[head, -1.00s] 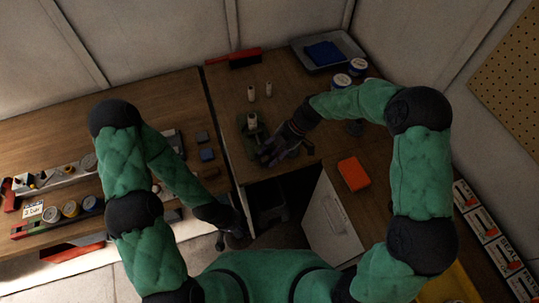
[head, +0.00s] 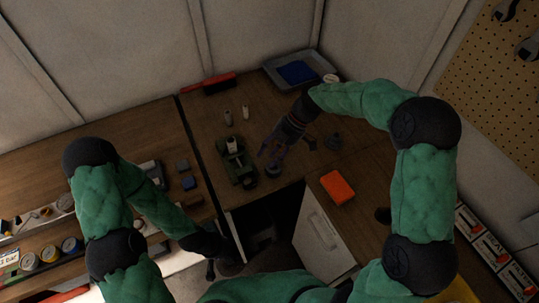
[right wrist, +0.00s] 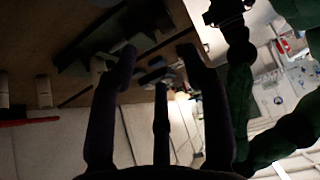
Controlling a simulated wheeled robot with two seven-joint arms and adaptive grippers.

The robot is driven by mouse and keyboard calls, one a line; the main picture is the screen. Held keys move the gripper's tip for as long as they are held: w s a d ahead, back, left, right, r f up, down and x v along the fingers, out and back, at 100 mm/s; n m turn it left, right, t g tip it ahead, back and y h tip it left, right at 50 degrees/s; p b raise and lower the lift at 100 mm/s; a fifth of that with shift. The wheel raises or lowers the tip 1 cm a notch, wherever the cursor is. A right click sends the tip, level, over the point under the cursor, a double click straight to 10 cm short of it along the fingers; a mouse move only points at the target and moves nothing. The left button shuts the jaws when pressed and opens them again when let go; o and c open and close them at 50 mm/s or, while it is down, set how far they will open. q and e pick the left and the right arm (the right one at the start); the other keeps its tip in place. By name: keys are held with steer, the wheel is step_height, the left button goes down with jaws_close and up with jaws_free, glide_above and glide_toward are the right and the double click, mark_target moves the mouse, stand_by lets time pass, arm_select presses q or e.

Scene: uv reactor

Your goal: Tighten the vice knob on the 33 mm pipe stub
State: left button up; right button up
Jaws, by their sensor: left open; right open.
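The green vice (head: 238,172) stands on the wooden bench near its front edge in the head view, with the pale pipe stub (head: 232,145) upright at its jaws. A dark round part (head: 272,170) shows just right of the vice; I cannot tell whether it is the vice knob. My right gripper (head: 268,152) is open and empty, to the right of the vice and apart from it. In the right wrist view, the dark vice body (right wrist: 90,42) lies beyond my spread fingers (right wrist: 158,60). My left gripper (head: 212,265) is low by the bench gap, open, small and dark.
Two pale cylinders (head: 228,116) stand behind the vice. A red-handled brush (head: 220,84) and a grey tray with blue cloth (head: 272,71) lie at the back. An orange block (head: 337,187) is at the right. An open cabinet door (head: 325,237) hangs below the bench edge.

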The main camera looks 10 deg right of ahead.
steer(key=shift+a, duration=0.1)
steer(key=t+h+p, duration=0.4)
steer(key=h+p, duration=0.1)
steer(key=h, duration=0.6)
glide_toward(246, 180)
steer(key=b+x, duration=0.1)
steer(key=x, duration=1)
steer(key=shift+b, duration=0.4)
steer(key=c, duration=0.9)
